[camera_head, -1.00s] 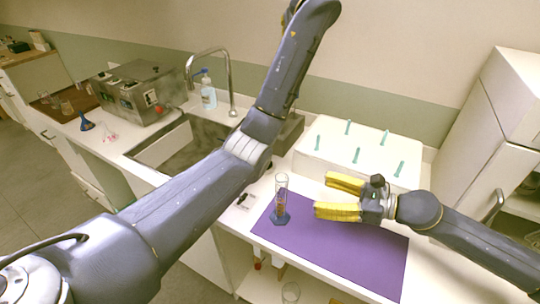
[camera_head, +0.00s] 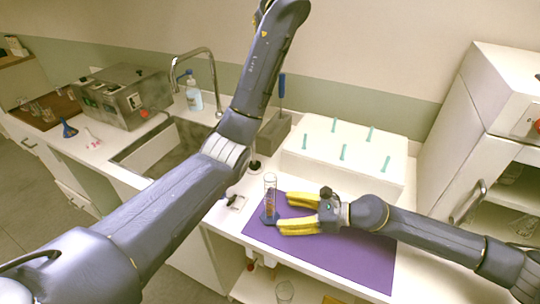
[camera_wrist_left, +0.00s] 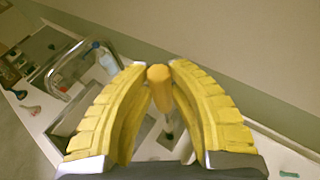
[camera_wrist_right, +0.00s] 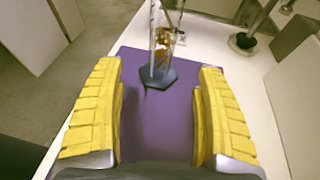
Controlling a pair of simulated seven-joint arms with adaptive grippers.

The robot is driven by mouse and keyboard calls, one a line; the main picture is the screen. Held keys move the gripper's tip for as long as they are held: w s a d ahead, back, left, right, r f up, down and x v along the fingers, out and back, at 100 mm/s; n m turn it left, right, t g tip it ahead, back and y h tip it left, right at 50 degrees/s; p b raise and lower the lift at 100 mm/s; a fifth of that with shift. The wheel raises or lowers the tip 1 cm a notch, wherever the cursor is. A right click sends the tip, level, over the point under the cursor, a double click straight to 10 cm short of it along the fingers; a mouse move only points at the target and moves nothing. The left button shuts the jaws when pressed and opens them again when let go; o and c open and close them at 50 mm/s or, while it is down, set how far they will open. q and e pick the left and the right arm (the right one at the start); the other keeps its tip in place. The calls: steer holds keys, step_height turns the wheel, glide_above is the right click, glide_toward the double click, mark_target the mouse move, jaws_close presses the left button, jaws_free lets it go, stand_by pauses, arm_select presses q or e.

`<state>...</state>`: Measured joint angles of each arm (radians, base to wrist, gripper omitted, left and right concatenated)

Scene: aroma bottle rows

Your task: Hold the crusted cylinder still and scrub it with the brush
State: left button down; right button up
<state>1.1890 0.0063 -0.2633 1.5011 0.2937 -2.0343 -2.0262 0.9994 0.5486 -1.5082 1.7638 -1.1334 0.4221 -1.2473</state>
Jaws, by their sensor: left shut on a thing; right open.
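The crusted cylinder (camera_head: 270,193) is clear glass with brown crust inside and a dark blue foot. It stands upright on the purple mat (camera_head: 345,255) and also shows in the right wrist view (camera_wrist_right: 162,50). My right gripper (camera_head: 283,211) is open, low over the mat, its yellow fingers pointing at the cylinder. The cylinder is just beyond the fingertips, in line with the gap between them. My left gripper (camera_wrist_left: 159,68) is shut on an orange handle (camera_wrist_left: 160,88), which I take for the brush. The bristles are not clear. This gripper is outside the head view.
A white box with teal pegs (camera_head: 340,150) stands behind the mat. A round dark base (camera_head: 254,166) is near the mat's back left corner. A grey block with a blue-handled tool (camera_head: 282,87), the sink (camera_head: 165,150) and a metal bath (camera_head: 125,97) are further left.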

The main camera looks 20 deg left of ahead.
mark_target(274, 217)
steer(key=shift+x, duration=2.15)
steer(key=c, duration=1.4)
arm_select(q)
steer(key=shift+r, duration=0.1)
